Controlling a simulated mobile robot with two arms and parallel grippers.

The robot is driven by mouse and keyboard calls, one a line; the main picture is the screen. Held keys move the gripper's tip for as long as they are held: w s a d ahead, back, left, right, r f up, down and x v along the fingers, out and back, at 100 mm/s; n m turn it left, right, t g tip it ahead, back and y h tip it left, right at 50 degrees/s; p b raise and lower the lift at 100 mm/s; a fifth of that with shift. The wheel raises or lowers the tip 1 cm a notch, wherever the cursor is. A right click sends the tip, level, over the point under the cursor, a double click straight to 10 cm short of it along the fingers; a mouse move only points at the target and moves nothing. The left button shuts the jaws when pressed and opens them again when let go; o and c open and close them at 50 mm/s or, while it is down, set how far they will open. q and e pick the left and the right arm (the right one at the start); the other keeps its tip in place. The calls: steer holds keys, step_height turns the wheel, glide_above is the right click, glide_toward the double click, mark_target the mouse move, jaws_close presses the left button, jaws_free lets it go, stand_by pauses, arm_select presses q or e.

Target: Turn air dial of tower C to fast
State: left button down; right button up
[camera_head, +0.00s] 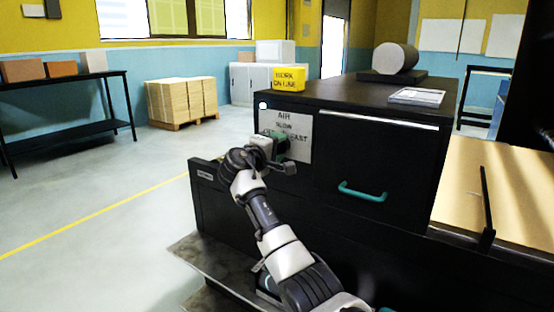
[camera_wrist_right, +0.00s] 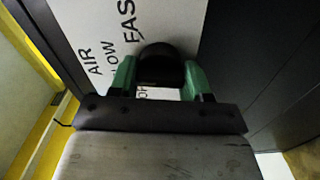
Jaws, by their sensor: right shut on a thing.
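The air dial (camera_wrist_right: 160,62) is a dark round knob on a white plate (camera_head: 299,126) lettered AIR, SLOW and FAST, on the front of a black cabinet. My right gripper (camera_head: 280,145) reaches the plate and covers the dial in the head view. In the right wrist view its green fingers (camera_wrist_right: 157,78) are shut on the dial, one on each side. Part of the lettering is hidden behind the fingers. I cannot make out a pointer mark on the dial, nor a tower letter. My left gripper is not in view.
A teal handle (camera_head: 362,192) sticks out of the cabinet front, right of the plate.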

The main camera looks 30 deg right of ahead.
steer(key=m+b, duration=0.1)
steer(key=m, duration=0.1)
steer(key=m+b, duration=0.1)
steer(key=b, duration=0.1)
steer(key=shift+f+m, duration=0.3)
steer(key=shift+m, duration=0.1)
arm_select(q)
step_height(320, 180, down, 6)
steer(key=b, duration=0.2)
arm_select(e)
steer(key=m, duration=0.3)
steer(key=shift+r+m, duration=0.1)
steer(key=shift+m, duration=0.2)
steer(key=shift+r+m+b, duration=0.1)
steer(key=shift+m+b, duration=0.75)
steer(key=shift+m, duration=0.35)
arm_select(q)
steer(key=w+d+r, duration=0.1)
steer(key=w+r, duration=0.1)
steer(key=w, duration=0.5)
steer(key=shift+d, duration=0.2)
arm_select(e)
steer(key=shift+m, duration=0.5)
steer(key=o, duration=0.9)
steer(key=shift+r, duration=0.1)
steer(key=shift+a, duration=0.15)
